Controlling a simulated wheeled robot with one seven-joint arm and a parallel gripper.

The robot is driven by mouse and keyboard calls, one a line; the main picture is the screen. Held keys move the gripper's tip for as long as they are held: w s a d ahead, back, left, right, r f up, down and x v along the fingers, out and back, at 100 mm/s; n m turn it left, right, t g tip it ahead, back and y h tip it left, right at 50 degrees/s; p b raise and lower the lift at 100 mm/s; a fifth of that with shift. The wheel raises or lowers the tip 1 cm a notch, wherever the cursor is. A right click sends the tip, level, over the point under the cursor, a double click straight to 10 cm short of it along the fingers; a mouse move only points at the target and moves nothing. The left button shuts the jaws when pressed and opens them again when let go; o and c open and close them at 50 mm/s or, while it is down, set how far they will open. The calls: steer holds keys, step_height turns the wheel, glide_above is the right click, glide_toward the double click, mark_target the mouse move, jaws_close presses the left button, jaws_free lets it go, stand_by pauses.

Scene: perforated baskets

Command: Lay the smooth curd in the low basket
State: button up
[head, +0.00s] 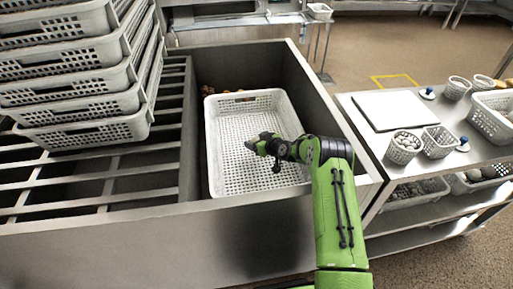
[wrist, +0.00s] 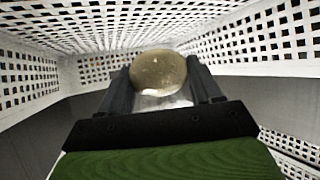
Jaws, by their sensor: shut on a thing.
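My gripper (head: 262,144) reaches over the white perforated low basket (head: 213,150), which sits inside a metal bin. In the wrist view the gripper (wrist: 163,88) is shut on a smooth, rounded, tan-brown curd (wrist: 158,70), held between its two dark fingers. The basket's perforated walls (wrist: 110,68) surround the gripper in that view. The curd does not show clearly in the head view. I cannot tell whether the curd touches the basket floor.
Stacked white baskets (head: 75,100) stand on a slatted metal rack (head: 165,120) at the left. At the right, a metal table holds a white board (head: 395,110), small baskets (head: 404,148) and a larger basket (head: 492,118). The bin's metal rim (head: 320,92) borders the low basket.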

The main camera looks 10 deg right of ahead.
steer(key=shift+f, duration=0.9)
steer(key=shift+f, duration=0.55)
steer(key=o, duration=1.1)
